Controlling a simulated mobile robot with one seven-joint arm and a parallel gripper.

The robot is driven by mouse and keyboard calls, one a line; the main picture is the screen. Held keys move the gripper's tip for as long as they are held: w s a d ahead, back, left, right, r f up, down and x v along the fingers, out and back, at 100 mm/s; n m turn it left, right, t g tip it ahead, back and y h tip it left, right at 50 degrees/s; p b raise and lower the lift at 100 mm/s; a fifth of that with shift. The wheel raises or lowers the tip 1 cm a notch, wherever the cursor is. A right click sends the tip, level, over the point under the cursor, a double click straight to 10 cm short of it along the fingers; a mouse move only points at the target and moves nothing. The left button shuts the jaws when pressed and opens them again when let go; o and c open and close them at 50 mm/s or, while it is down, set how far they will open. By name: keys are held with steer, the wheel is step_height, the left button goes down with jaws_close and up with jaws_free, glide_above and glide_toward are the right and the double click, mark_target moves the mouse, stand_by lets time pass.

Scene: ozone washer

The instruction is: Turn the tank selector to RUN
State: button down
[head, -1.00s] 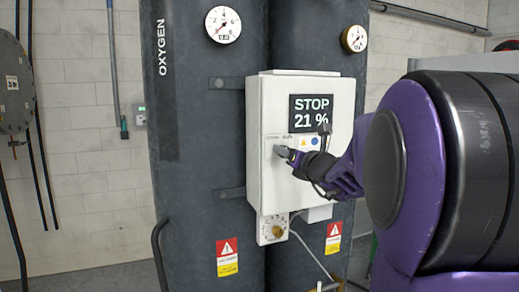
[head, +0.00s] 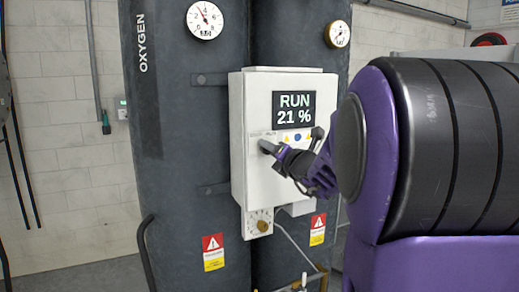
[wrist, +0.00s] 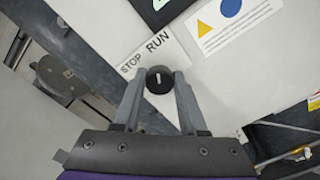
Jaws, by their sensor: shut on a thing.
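The tank selector is a small black knob (wrist: 159,78) with a white pointer mark, on the front of a white control box. In the wrist view it sits below a white label (wrist: 150,53) reading STOP and RUN, and the mark points up toward the label. My gripper (wrist: 160,88) has one finger on each side of the knob and is shut on it. In the head view my gripper (head: 270,150) is at the box front and hides the knob. The box's dark display (head: 294,109) reads RUN 21 %.
The white box (head: 242,175) is mounted in front of two dark tanks, the left one (head: 160,185) marked OXYGEN. Dial gauges (head: 204,20) sit high on the tanks. A small valve panel (head: 259,224) and tubing hang below the box. A sticker (wrist: 228,14) is near the label.

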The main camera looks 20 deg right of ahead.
steer(key=shift+c, duration=2.2)
jaws_free()
